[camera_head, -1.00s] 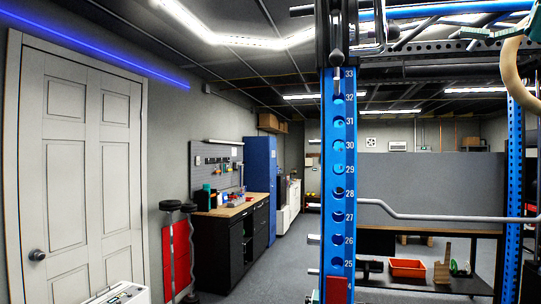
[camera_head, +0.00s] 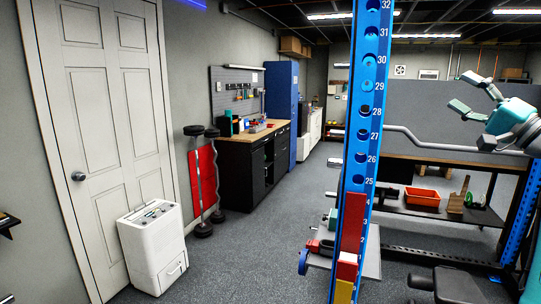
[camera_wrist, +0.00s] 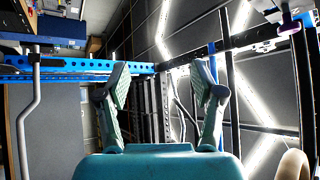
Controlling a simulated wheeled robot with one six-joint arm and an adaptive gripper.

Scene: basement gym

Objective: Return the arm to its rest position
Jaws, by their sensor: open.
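My gripper (camera_head: 478,108) shows at the right edge of the head view, with teal and grey parts and its fingers pointing left. The fingers are spread apart and nothing is between them. In the wrist view my gripper (camera_wrist: 162,90) also shows open and empty, with one finger on each side and the ceiling lights and dark beams behind. It is raised in the air, in front of the grey partition in the head view. Most of my arm is outside the head view.
A blue numbered rack post (camera_head: 365,120) stands left of my gripper. A grey bar (camera_head: 440,147) runs behind it. A shelf with an orange tray (camera_head: 421,197) lies lower behind. A white dehumidifier-like unit (camera_head: 153,245) stands by the door (camera_head: 105,130). Floor in the middle is clear.

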